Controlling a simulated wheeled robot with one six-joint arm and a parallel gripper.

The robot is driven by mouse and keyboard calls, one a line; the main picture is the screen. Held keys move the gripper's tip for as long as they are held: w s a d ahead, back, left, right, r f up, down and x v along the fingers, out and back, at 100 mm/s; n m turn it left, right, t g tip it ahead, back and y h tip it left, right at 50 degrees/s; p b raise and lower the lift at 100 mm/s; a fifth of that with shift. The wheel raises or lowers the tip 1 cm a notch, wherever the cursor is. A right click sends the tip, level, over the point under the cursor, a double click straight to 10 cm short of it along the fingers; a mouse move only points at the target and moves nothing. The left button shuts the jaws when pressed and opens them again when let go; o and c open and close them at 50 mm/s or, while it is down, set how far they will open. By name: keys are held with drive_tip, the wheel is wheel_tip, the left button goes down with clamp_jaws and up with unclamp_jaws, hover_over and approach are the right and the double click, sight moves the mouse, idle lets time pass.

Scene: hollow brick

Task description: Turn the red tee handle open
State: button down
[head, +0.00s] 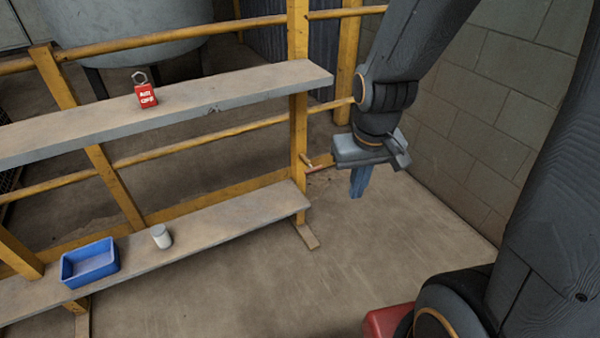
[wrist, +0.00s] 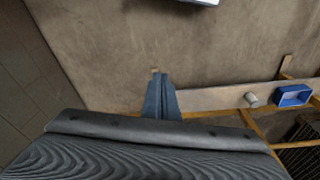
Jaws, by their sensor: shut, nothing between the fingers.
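I cannot make out the red handle in the wrist view.
The yellow rack carries an upper shelf (head: 220,94) with a red padlock-like tag (head: 146,95), and a lower shelf (head: 235,216) with a blue bin (head: 90,262) and a white jar (head: 161,236). A block wall (head: 480,110) stands at the right. The floor between is clear.

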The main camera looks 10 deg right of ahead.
drive_tip(key=w+d+f+n+t+b, duration=0.15)
drive_tip(key=w+f+t+b, duration=0.3)
drive_tip(key=w+f, duration=0.55)
drive_tip(key=w+d+f+n+t+b, duration=0.1)
drive_tip(key=w+d+f+t+b, duration=0.15)
drive_tip(key=w+f+b, duration=0.75)
drive_tip(key=t+y+b, duration=0.6)
drive_tip(key=t+b, duration=0.2)
hover_over(312, 170)
drive_tip(key=s, duration=0.4)
wheel_tip(312, 170, down, 8)
drive_tip(key=shift+w+a+f+n, duration=0.15)
drive_tip(key=shift+a+f+n, duration=0.1)
drive_tip(key=shift+f, duration=0.3)
drive_tip(key=shift+w+a+f+n, duration=0.15)
drive_tip(key=shift+a+f+n, duration=0.05)
drive_tip(key=shift+f, duration=0.35)
drive_tip(key=shift+w+f+b, duration=0.15)
drive_tip(key=shift+f+b, duration=0.25)
drive_tip(key=shift+f, duration=0.35)
drive_tip(key=shift+d, duration=0.1)
